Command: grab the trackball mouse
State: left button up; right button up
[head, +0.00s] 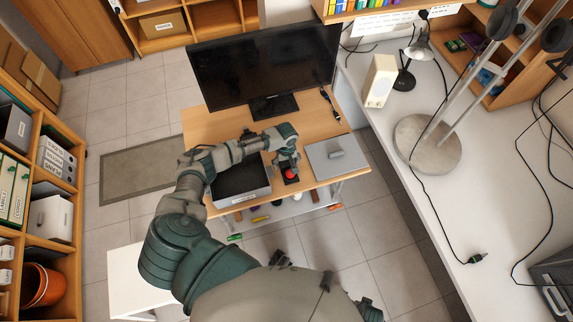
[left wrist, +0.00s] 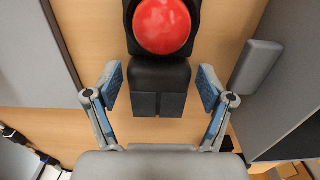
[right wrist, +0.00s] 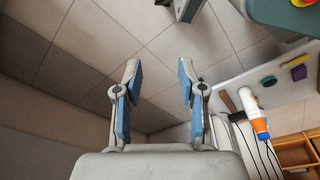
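The trackball mouse is black with a big red ball (head: 290,174) and sits on the wooden desk between a dark tray and a grey box. In the left wrist view the trackball mouse (left wrist: 160,75) shows its red ball at the top and its black body between my fingers. My left gripper (left wrist: 160,90) is open, one blue-padded finger on each side of the body, with gaps between. In the head view my left gripper (head: 289,165) is right at the mouse and partly hides it. My right gripper (right wrist: 157,75) is open and empty, above the tiled floor.
A black monitor (head: 265,68) stands at the back of the desk (head: 215,122). The dark tray (head: 240,193) is left of the mouse, and the grey box (head: 337,157) with a handle is close on its right. A white counter (head: 410,175) runs along the right.

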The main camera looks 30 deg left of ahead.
pick_arm(q)
jog(key=shift+a, duration=0.1)
jog(key=c, duration=0.8)
